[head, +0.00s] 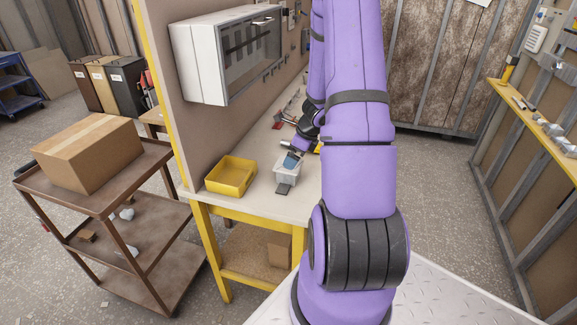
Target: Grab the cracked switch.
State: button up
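I cannot pick out a cracked switch for certain in the head view. A white bin (286,176) stands on the workbench (265,209), with something blue (291,160) at its top. A small dark grey piece (283,188) shows at the bin's front; I cannot tell whether it is the switch. My purple arm reaches over the bench. My gripper (297,150) is small and dark, just above or at the bin. The arm partly hides it, so its fingers and anything between them are unclear.
A yellow tray (231,176) sits left of the white bin. A white cabinet (225,55) hangs on the panel above the bench. Red-handled tools (282,117) lie farther back. A brown cart (100,190) with a cardboard box (90,152) stands left. Open floor lies right.

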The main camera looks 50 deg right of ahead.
aim_at(279, 167)
jog(key=shift+x, duration=1.65)
jog(key=c, duration=0.6)
jog(key=shift+r, duration=0.1)
jog(key=shift+r, duration=0.1)
